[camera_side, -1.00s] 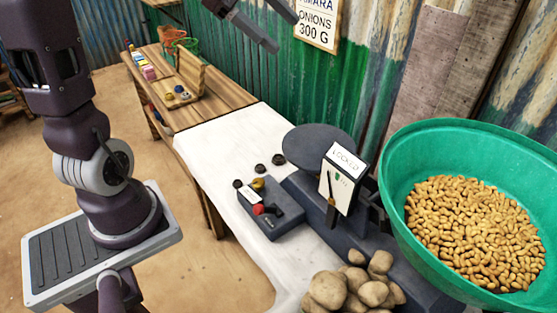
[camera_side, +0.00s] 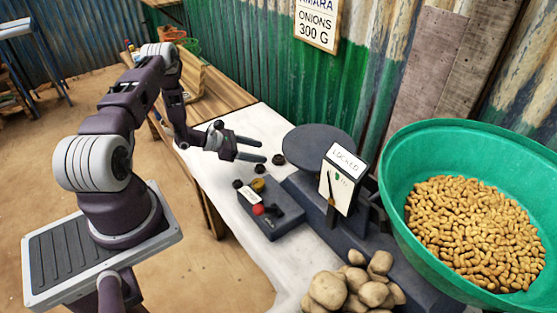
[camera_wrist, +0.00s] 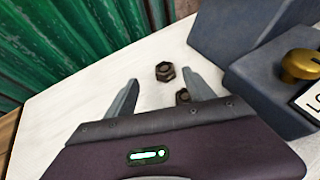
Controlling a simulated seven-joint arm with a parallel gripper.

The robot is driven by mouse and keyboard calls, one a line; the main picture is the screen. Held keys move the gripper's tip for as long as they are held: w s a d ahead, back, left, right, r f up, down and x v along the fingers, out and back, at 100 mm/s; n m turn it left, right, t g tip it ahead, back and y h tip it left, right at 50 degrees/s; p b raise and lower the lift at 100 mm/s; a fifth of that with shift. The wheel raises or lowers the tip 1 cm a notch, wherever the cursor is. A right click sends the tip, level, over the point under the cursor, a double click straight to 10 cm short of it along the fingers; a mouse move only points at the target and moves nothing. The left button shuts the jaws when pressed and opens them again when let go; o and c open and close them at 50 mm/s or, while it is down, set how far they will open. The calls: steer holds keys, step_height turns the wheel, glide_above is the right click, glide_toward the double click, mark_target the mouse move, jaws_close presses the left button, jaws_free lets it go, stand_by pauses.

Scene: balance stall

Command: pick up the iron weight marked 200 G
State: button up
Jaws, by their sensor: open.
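Two small dark hexagonal iron weights stand on the white tabletop (camera_side: 225,190). One weight (camera_side: 278,159) is beside the round scale plate, and it shows in the wrist view (camera_wrist: 165,72). The other weight (camera_wrist: 183,96) is partly hidden by my gripper's body in the wrist view. No marking is legible, so I cannot tell which is 200 G. My gripper (camera_side: 263,150) is open and empty, its fingers pointing right towards the weights. In the wrist view my gripper (camera_wrist: 160,78) has its fingertips on either side of the first weight's line, apart from it.
A dark box with a yellow knob (camera_side: 258,184) and red button (camera_side: 258,209) stands in front. Potatoes (camera_side: 328,290) and a green peanut basin (camera_side: 395,190) are at right. A corrugated wall is behind.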

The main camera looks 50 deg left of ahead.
mark_target(277, 158)
steer(key=x, duration=0.6)
steer(key=shift+w+d+f, duration=0.1)
steer(key=shift+d+f, duration=0.25)
steer(key=shift+d, duration=0.15)
jaws_close()
